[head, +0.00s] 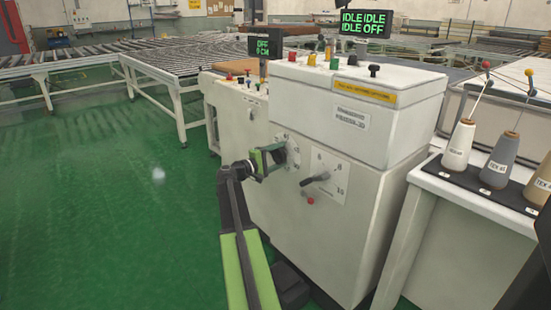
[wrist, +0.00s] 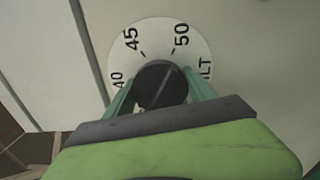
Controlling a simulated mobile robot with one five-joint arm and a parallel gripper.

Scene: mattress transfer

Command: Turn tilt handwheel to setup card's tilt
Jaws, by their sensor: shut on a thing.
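The tilt handwheel, a dark round knob (wrist: 160,84), sits in the middle of a white dial plate (wrist: 158,27) in the wrist view. The plate shows 40, 45 and 50, and part of a word ending in "ILT". My gripper (head: 272,157) is at this dial (head: 292,152) on the front of the pale machine in the head view. Its green fingers lie on both sides of the knob and are shut on it. I cannot read the exact setting, as the gripper hides the lower dial. I cannot make out a setup card.
Right of it is a second dial (head: 328,181) with a black pointer knob, and a small red button (head: 310,201) is below. Screens (head: 366,23) above read IDLE and OFF. A side table (head: 455,197) with yarn cones stands at right. Green floor (head: 110,200) at left is clear.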

